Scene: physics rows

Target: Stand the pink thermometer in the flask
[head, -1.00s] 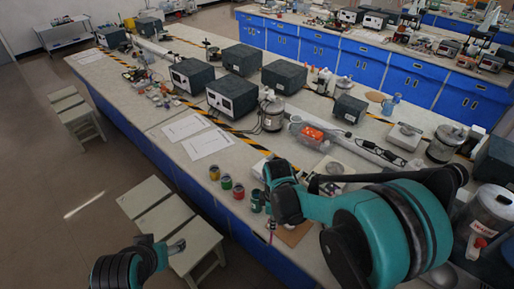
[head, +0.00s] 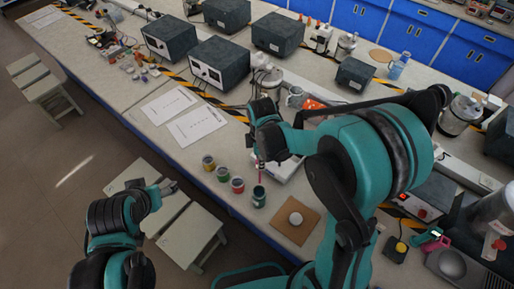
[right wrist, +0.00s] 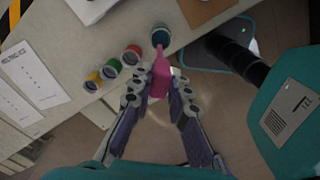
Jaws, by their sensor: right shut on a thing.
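The pink thermometer (head: 261,168) is gripped by my right gripper (head: 259,145) and hangs nearly upright, its thin end down. In the right wrist view my right gripper (right wrist: 160,92) is shut on the thermometer's thick pink part (right wrist: 159,78). The thin end points at the mouth of a dark teal, open-topped vessel (head: 259,197), which also shows in the right wrist view (right wrist: 161,35); it looks like the flask. I cannot tell whether the tip is inside the rim or just above it. My left gripper (head: 168,187) is open and empty, off the bench by the stools.
Yellow, green and red jars (head: 223,174) stand in a row left of the teal vessel. A brown mat with a round white thing (head: 295,218) lies to its right. A pale flat device (head: 284,167) is behind. The bench's front edge is close.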

